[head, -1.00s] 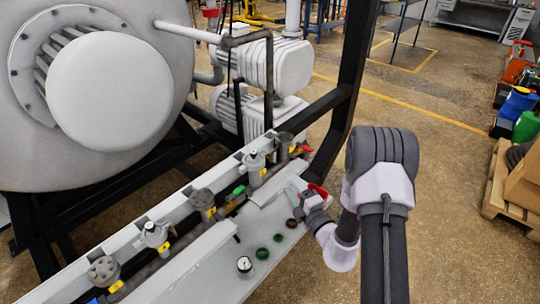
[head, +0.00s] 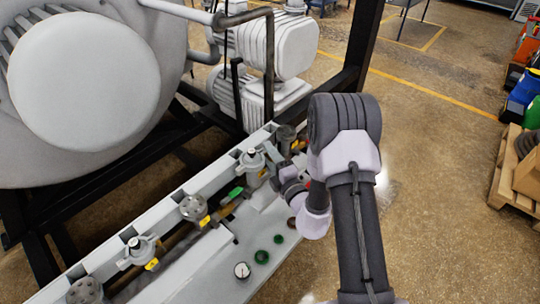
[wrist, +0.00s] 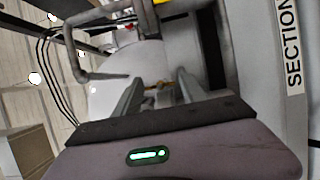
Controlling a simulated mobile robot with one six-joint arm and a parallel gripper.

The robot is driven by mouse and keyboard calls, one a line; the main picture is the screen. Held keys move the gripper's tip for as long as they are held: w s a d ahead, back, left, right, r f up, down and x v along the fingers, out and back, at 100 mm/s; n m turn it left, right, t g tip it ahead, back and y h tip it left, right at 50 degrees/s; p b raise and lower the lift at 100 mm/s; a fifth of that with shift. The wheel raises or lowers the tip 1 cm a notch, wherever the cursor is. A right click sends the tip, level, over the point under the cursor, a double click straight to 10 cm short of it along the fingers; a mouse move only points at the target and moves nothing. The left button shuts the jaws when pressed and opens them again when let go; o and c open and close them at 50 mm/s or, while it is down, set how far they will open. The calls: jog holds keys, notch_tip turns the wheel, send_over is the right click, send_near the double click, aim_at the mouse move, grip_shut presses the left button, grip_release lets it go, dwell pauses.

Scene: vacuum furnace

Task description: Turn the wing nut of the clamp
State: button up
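My gripper (head: 272,164) is at the row of valves and fittings, close beside a grey-capped fitting (head: 250,160). In the wrist view my gripper (wrist: 157,84) shows two grey fingers standing apart with a gap between them. A small brass-coloured piece (wrist: 158,88) shows in that gap, farther in. It may be the wing nut, but it is too small to be sure. I cannot tell whether the fingers touch it. The clamp is not clearly made out in either view; my gripper and wrist hide part of the pipework in the head view.
The big round furnace (head: 85,80) is at the left, with a ribbed grey pump (head: 285,50) behind the pipework. A black frame post (head: 363,45) rises behind my arm. Green rings (head: 262,257) and a gauge (head: 242,270) lie on the pale panel.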

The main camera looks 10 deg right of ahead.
grip_shut()
jog(key=n+b, duration=0.1)
jog(key=b, duration=0.1)
jog(key=shift+f+b, duration=0.3)
jog(key=shift+f, duration=0.1)
jog(key=shift+n+t+y+b, duration=0.3)
jog(key=shift+n+t+b, duration=0.2)
jog(key=shift+n+b, duration=0.9)
jog(key=shift+b, duration=0.05)
jog(key=shift+r+n+t+y, duration=0.3)
jog(key=shift+r+n, duration=0.05)
jog(key=shift+n, duration=0.15)
jog(key=shift+o, duration=2)
grip_release()
jog(key=shift+d, duration=0.1)
